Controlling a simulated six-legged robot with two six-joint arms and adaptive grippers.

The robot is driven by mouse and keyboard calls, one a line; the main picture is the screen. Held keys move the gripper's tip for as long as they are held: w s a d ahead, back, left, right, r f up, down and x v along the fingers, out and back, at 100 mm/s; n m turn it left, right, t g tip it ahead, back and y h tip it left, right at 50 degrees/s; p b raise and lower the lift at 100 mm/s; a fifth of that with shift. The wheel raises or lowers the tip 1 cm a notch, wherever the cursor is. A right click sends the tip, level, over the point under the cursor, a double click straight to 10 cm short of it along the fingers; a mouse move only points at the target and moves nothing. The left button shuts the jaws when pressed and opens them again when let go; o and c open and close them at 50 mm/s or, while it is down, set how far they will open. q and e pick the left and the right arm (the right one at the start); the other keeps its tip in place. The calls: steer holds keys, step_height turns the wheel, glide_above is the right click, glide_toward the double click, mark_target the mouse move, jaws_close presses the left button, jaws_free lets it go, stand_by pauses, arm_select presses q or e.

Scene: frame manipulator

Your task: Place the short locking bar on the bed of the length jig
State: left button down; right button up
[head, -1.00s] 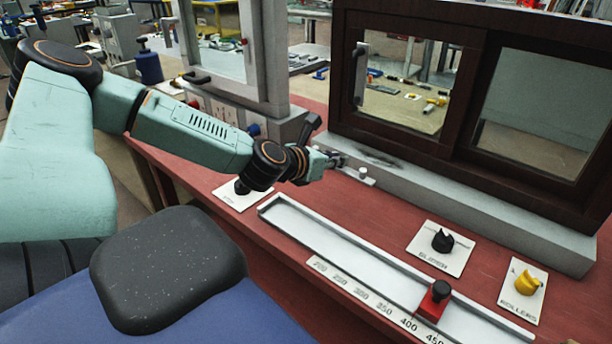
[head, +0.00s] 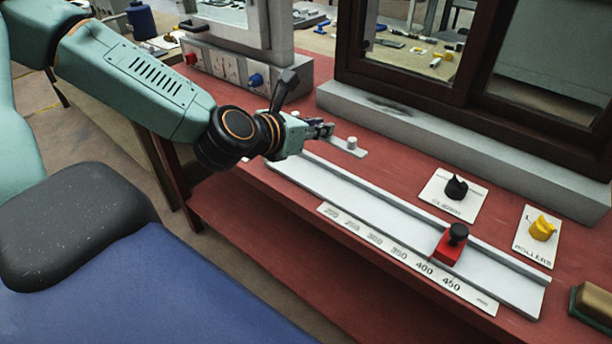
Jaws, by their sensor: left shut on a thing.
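The length jig (head: 385,208) is a long pale channel with a raised back rail, on the red bench. A number scale runs along its front. A red stop (head: 451,244) with a black knob sits toward its right end. My left gripper (head: 322,130) is shut on a short pale flat bar (head: 346,147) with a small round peg, which I take to be the short locking bar. The bar shows just behind the jig's back rail, near the left end. Its height above the bench is hard to tell. The gripper hides the bar's left end. My right gripper is not in view.
A dark-framed sliding window (head: 450,90) stands on a grey sill (head: 470,150) behind the jig. A plate with a black knob (head: 456,187) and one with a yellow knob (head: 542,229) lie right of the bar. A brown-and-green block (head: 594,303) is at the right edge.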

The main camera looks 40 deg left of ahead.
arm_select(q)
step_height(320, 180, down, 6)
steer(key=b, duration=0.3)
steer(key=shift+s+r, duration=0.15)
steer(key=shift+r, duration=0.05)
steer(key=shift+f, duration=0.7)
step_height(320, 180, down, 3)
steer(key=shift+a+r+b, duration=0.1)
steer(key=shift+b, duration=0.85)
